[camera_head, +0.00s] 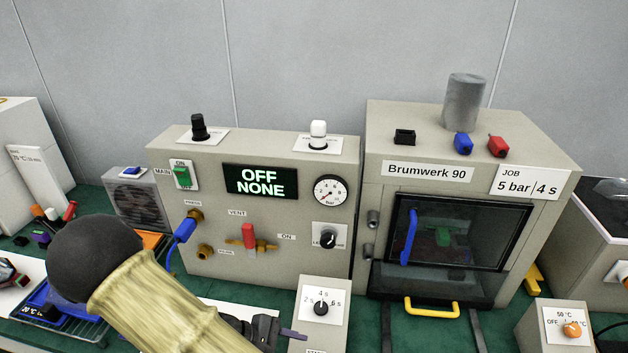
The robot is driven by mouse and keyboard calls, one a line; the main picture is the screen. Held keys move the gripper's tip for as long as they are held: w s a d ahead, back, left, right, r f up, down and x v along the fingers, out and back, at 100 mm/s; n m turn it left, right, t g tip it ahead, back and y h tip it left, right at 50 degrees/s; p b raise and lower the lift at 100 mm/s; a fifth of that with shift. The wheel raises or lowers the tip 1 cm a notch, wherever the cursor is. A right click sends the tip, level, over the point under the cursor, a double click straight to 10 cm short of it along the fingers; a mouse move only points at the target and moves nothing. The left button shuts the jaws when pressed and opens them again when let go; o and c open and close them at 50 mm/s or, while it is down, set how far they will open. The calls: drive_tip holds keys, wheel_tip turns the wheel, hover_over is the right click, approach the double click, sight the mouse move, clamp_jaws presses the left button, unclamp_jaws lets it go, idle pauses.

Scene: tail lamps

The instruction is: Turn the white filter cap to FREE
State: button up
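The white filter cap (318,129) stands upright on a white label plate on top of the grey control box (290,240), toward its right end. The label's print is too small to read, so I cannot tell which setting the cap is at. My pale yellow arm link with its black rounded joint fills the lower left. A dark part at its far end, probably my gripper (262,329), shows low at the bottom edge, mostly hidden behind the link. It is well below the cap and apart from it. Its fingers cannot be made out clearly.
A black knob (198,127) stands on the box's left top. The display (261,182) reads OFF NONE. A red-handled valve (248,236) and blue plug (184,230) stick out in front. The Brumwerk 90 cabinet (383,195) rises close on the right. Space above the cap is clear.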

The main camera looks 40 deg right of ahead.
drive_tip(key=w+a+r+m+t+y, duration=0.2)
drive_tip(key=a+r+m+t+y, duration=0.1)
drive_tip(key=r, duration=0.3)
drive_tip(key=w+a+r+m+t+y, duration=0.3)
drive_tip(key=a+r+t+y, duration=0.2)
drive_tip(key=r+y, duration=0.1)
drive_tip(key=shift+r, duration=0.4)
